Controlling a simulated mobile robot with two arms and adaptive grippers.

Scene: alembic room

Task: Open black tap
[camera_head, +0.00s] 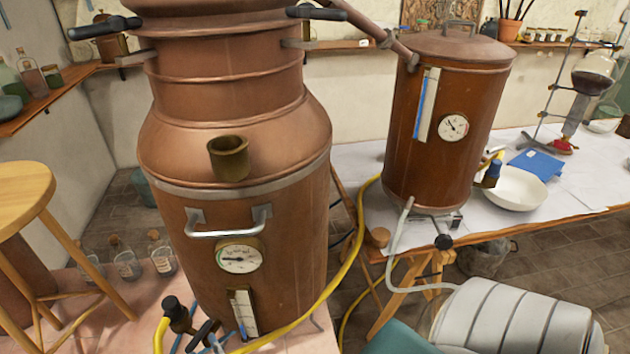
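A tap with a black round knob (178,314) is low on the front of the large copper still (235,140), near the bottom edge of the view, with a yellow hose beside it. A dark lever-like part (205,332) is just right of it. I cannot tell which of these is the tap named, nor whether either is open. Neither of my grippers is in view.
A wooden stool (25,190) stands at the left, with several glass bottles (125,260) on the floor behind it. A white bowl (515,187) and blue item (535,163) lie on the right table. A grey banded barrel (515,320) lies at the lower right.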

